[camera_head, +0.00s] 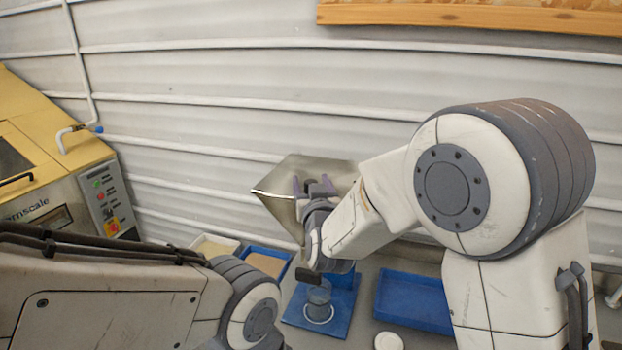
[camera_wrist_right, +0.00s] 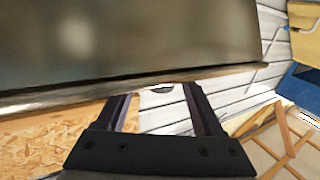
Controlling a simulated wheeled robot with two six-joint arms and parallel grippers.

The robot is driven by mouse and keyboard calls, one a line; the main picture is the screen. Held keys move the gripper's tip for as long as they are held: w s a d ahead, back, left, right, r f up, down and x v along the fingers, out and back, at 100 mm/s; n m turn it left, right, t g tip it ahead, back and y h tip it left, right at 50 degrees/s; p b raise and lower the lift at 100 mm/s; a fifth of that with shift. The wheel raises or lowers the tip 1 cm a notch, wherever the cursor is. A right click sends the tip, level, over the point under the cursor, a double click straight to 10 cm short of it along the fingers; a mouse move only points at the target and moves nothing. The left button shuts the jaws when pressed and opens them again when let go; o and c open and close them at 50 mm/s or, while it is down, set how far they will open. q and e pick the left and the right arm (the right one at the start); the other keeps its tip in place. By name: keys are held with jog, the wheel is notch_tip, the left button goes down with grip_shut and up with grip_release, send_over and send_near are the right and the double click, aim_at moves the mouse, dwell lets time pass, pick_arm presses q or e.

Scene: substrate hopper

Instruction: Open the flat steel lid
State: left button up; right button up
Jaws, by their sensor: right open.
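The flat steel lid (camera_head: 288,172) is a dull grey metal panel near the wall in the middle of the head view. It looks raised and tilted, with a bright edge at its left. In the right wrist view the lid (camera_wrist_right: 130,40) fills the top, its edge running across in front of the fingertips. My right gripper (camera_head: 313,184) is in front of the lid, fingers apart. In the wrist view the right gripper (camera_wrist_right: 160,93) is open with nothing clearly between its fingers; I cannot tell whether they touch the lid. My left gripper is out of view.
A blue tray (camera_head: 412,303) and a blue stand (camera_head: 340,318) with a grey cylinder lie below the right arm. Shallow bins (camera_head: 268,264) stand to their left. A yellow machine (camera_head: 50,150) with a button panel is at far left. A corrugated wall (camera_head: 210,75) closes the back.

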grip_shut()
dwell(1.4)
